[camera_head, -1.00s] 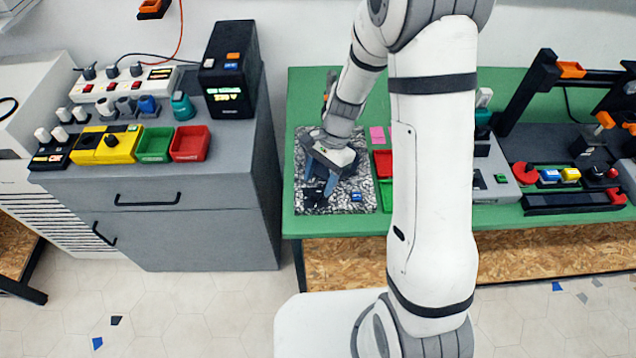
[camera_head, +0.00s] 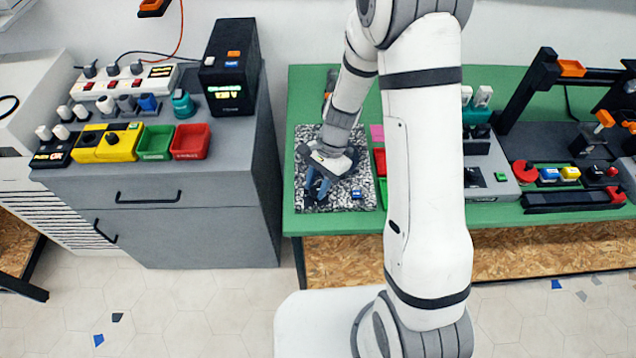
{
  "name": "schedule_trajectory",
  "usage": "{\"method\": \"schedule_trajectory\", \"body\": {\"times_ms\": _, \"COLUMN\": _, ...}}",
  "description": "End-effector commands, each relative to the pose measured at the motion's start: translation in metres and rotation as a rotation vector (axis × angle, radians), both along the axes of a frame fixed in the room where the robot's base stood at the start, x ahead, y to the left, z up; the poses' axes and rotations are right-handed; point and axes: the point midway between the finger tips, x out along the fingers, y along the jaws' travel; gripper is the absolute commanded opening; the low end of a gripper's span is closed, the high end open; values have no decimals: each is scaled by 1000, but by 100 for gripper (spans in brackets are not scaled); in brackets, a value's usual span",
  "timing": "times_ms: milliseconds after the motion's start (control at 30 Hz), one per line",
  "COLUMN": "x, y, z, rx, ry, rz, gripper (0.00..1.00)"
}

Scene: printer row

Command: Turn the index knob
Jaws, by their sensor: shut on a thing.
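My gripper (camera_head: 318,190) points down over the speckled grey mat (camera_head: 368,142) at the left end of the green bench. Its blue-grey fingers are shut on a small dark part at the mat's front left, which I take to be the index knob. The fingers and wrist hide most of this knob, so its shape and any index mark cannot be made out. A small blue block (camera_head: 356,192) lies on the mat just right of the fingers.
My arm crosses the green bench (camera_head: 300,90) and hides its middle. Red and green trays stand right of the mat. A grey cabinet (camera_head: 150,215) with a black display box (camera_head: 231,70) and a yellow knob box (camera_head: 118,146) stands left, across a gap.

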Motion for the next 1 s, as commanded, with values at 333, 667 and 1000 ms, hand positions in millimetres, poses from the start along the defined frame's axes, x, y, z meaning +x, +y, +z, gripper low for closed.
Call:
{"method": "schedule_trajectory", "body": {"times_ms": 333, "x": 0, "y": 0, "z": 0, "rx": 1, "ry": 1, "rz": 24, "gripper": 6}}
{"method": "schedule_trajectory", "body": {"times_ms": 667, "x": 2, "y": 1, "z": -1, "rx": 0, "ry": 0, "rz": 210, "gripper": 6}}
{"method": "schedule_trajectory", "body": {"times_ms": 1000, "x": 3, "y": 3, "z": -1, "rx": -1, "ry": -2, "rz": 528, "gripper": 6}}
